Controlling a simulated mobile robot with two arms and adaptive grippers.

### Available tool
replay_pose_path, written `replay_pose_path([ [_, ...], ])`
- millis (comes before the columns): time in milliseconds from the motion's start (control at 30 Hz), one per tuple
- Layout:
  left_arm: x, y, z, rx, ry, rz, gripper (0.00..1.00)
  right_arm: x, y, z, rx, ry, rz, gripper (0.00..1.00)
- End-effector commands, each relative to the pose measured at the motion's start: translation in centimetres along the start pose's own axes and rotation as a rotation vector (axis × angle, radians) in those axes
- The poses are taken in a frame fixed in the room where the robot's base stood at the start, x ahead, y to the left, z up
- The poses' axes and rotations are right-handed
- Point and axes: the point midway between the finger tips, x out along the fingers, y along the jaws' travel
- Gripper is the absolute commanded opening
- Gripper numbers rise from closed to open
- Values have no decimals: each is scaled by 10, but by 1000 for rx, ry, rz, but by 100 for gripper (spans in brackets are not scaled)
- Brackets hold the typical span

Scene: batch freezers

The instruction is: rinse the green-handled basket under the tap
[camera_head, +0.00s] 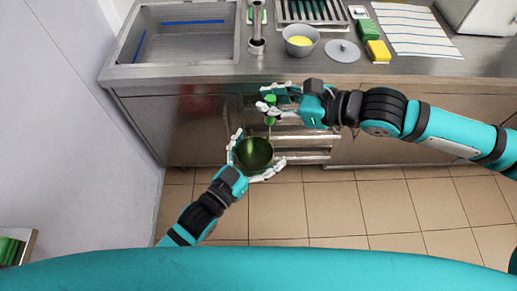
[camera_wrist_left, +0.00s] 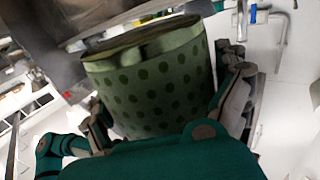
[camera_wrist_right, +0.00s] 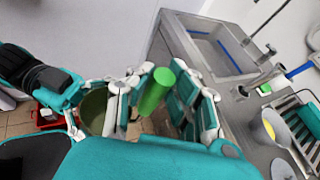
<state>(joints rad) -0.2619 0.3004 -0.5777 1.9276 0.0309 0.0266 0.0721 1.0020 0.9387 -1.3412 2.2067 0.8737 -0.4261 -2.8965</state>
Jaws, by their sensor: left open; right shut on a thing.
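The green-handled basket (camera_head: 254,155) is held in front of the counter, below its front edge, with its round opening facing up toward the head camera. Its green handle (camera_head: 270,101) points toward the counter, and my right gripper (camera_head: 267,98) is shut on it. My left gripper (camera_head: 259,150) is open, its fingers spread on both sides of the basket; I cannot tell whether they touch it. The left wrist view shows the basket's dotted greenish wall (camera_wrist_left: 155,85) between the fingers. The right wrist view shows the handle (camera_wrist_right: 152,92) in my right fingers. The sink (camera_head: 180,45) is at the upper left.
A metal post-like fixture (camera_head: 256,35) stands right of the sink. Farther right are a bowl with yellow contents (camera_head: 300,40), a round lid (camera_head: 342,51), yellow (camera_head: 378,51) and green (camera_head: 368,29) blocks and a striped cloth (camera_head: 415,35). The sink looks clear.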

Motion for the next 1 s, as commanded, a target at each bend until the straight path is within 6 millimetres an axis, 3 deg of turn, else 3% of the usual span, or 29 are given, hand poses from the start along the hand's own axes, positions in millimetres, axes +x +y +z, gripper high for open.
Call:
replay_pose_path([
  [100,0,0,0,0,0,0,99,0,0,0,0,-1,0,0],
  [433,0,0,0,0,1,0,56,0,0,1,0,-1,0,0],
  [733,0,1,-1,1,2,1,49,0,0,1,0,-2,1,0],
  [767,0,1,-1,1,3,1,49,0,0,1,0,-2,1,16],
  [967,0,0,-1,1,3,1,49,0,0,0,0,-1,1,42],
  [1000,0,0,-1,1,3,0,49,0,0,0,0,-1,0,43],
])
